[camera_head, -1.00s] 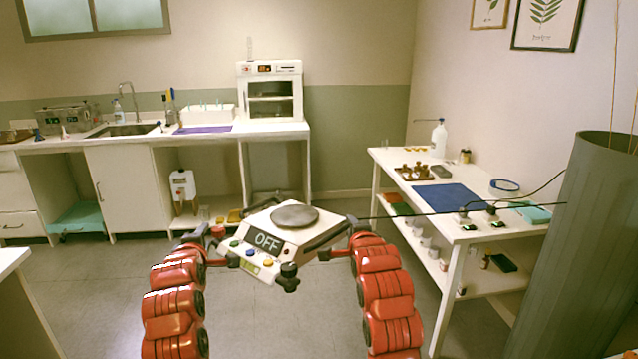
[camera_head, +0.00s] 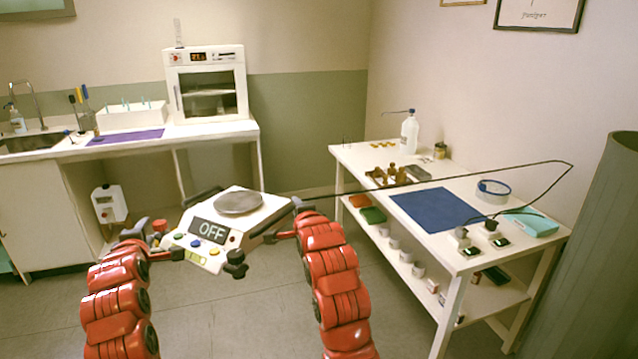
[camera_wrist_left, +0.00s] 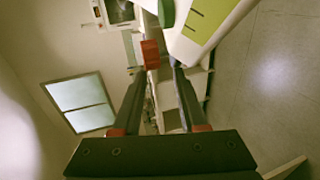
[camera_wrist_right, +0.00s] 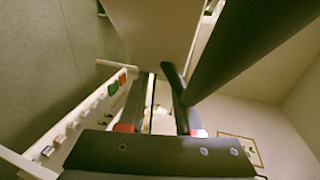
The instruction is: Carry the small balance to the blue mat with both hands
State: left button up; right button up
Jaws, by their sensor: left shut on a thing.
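The small balance (camera_head: 212,232), white with a round grey pan (camera_head: 239,203) and a dark panel reading OFF, is held up in the air over the floor, roughly level. My left gripper (camera_head: 176,252) is shut on the balance at its left side; the balance's pale edge (camera_wrist_left: 192,38) shows beside its fingers in the left wrist view. My right gripper (camera_head: 283,236) is at the balance's right side; its fingers (camera_wrist_right: 160,88) lie close together beside a dark bar, and their grip is unclear. The blue mat (camera_head: 437,208) lies flat and bare on the right-hand white table.
The right table (camera_head: 368,158) also bears a white bottle (camera_head: 409,132), a brown rack (camera_head: 388,175), a clear blue-rimmed dish (camera_head: 493,190) and a teal item (camera_head: 530,222). A black cable crosses above the mat. A grey column (camera_head: 590,255) stands right. Open floor lies between.

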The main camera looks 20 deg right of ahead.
aim_at(431, 209)
jog(key=i, duration=2.45)
jog(key=i+z, duration=0.1)
jog(key=i, duration=0.4)
jog(key=i+j+z, duration=0.15)
jog(key=i, duration=0.35)
jog(key=z, duration=2.65)
